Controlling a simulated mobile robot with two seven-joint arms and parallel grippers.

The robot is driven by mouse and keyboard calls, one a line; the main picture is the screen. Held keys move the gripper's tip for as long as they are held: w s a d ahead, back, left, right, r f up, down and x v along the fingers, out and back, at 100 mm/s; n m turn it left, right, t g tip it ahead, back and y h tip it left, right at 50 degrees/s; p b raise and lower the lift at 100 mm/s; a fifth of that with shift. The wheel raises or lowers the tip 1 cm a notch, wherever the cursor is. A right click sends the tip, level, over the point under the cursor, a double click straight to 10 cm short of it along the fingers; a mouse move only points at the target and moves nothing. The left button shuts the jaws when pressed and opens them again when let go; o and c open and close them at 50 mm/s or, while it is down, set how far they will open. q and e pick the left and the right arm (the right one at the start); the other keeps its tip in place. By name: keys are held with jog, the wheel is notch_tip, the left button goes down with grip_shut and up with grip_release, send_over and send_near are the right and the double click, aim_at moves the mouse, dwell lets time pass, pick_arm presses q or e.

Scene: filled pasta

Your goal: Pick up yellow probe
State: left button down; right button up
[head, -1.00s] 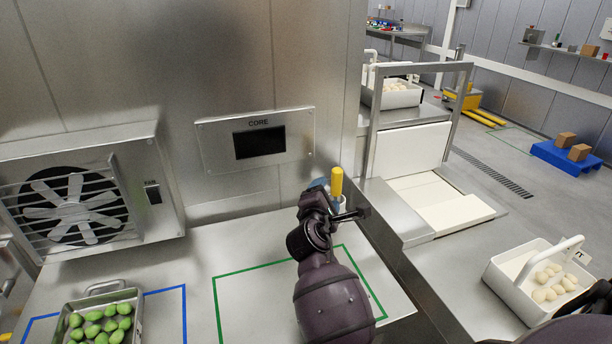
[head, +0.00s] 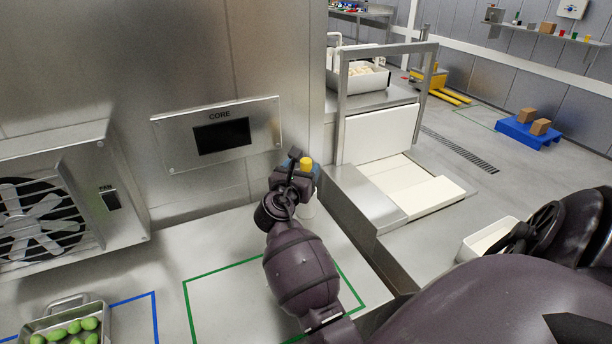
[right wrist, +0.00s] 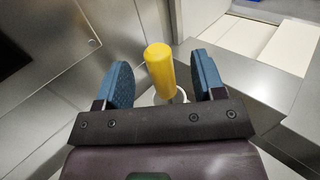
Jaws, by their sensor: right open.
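The yellow probe (head: 306,164) stands upright in a white holder (head: 309,208) at the back right corner of the steel counter, beside the CORE panel. My right gripper (head: 294,163) is right at it and hides most of its handle in the head view. In the right wrist view the yellow probe (right wrist: 160,72) stands between the two blue finger pads of my open right gripper (right wrist: 163,82), with a gap on each side. The white holder shows partly below the handle. My left gripper is not in view.
The CORE panel (head: 218,134) is on the steel wall behind. A fan unit (head: 50,205) is at left, and a tray of green pieces (head: 62,326) at lower left. A white conveyor (head: 400,190) lies to the right, with a dark arm of mine in front of it.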

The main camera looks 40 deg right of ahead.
jog(key=x, duration=0.6)
jog(key=shift+w, duration=0.2)
jog(key=shift+c, duration=0.4)
jog(key=c, duration=1)
jog(key=shift+o, duration=0.2)
jog(key=shift+r, duration=0.1)
